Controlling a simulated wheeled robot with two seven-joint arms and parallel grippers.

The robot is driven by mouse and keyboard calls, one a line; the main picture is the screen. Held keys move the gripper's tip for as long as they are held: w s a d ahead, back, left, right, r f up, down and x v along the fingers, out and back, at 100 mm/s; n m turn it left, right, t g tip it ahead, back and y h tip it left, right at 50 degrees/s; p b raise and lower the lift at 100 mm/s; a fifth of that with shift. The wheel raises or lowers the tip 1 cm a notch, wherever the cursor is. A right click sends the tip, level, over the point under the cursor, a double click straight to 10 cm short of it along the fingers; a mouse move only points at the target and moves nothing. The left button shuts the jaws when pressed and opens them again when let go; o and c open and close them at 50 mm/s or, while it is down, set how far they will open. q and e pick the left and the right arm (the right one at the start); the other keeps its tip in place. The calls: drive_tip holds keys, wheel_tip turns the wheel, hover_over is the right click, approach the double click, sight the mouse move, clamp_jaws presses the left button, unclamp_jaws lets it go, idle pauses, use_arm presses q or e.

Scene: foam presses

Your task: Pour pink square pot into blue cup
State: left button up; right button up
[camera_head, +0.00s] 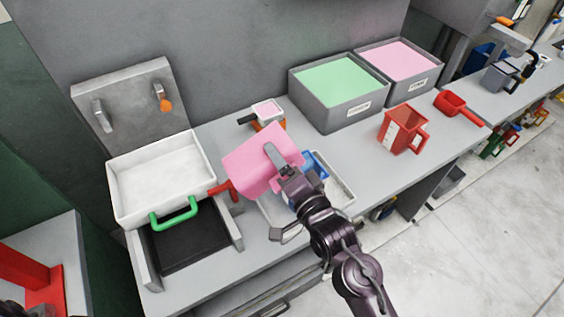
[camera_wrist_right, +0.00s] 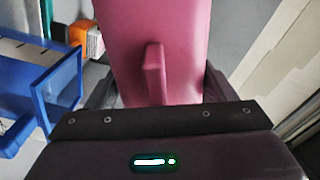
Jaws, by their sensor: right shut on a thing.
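The pink square pot (camera_head: 258,165) is held up over the bench by my right gripper (camera_head: 283,168). It looks tilted in the head view, and what is inside cannot be seen. In the right wrist view the pot's pink wall and handle (camera_wrist_right: 156,75) sit between the fingers of my right gripper (camera_wrist_right: 160,92), which is shut on it. The blue cup (camera_head: 315,164) stands just right of the pot, partly hidden behind it and my gripper. In the right wrist view the blue cup (camera_wrist_right: 52,90) is at the left, apart from the pot. My left gripper is not in view.
A grey tray (camera_head: 343,186) lies under the pot. Grey bins (camera_head: 335,117) of green and pink material, a red jug (camera_head: 401,131) and red scoop (camera_head: 452,103) stand right.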

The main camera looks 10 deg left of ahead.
drive_tip(key=shift+f, duration=0.15)
drive_tip(key=shift+w+d+f+m, duration=0.15)
drive_tip(key=shift+f+m, duration=0.4)
drive_tip(key=shift+m, duration=0.45)
drive_tip(key=shift+f+m, duration=0.25)
drive_tip(key=shift+m, duration=0.05)
drive_tip(key=shift+d+f+m, duration=0.15)
drive_tip(key=shift+f+m, duration=0.1)
drive_tip(key=shift+m, duration=0.05)
drive_tip(key=shift+w+f, duration=0.1)
drive_tip(key=shift+f, duration=0.1)
drive_tip(key=shift+w+d+f+m+p, duration=0.15)
drive_tip(key=shift+m+p, duration=0.2)
drive_tip(key=shift+m, duration=0.25)
drive_tip(key=shift+w+d+m+p, duration=0.15)
drive_tip(key=shift+m+p, duration=0.2)
drive_tip(key=shift+m, duration=0.25)
drive_tip(key=shift+s, duration=0.1)
drive_tip(key=shift+d+m+p, duration=0.15)
drive_tip(key=shift+m+p, duration=0.2)
drive_tip(key=shift+m, duration=0.05)
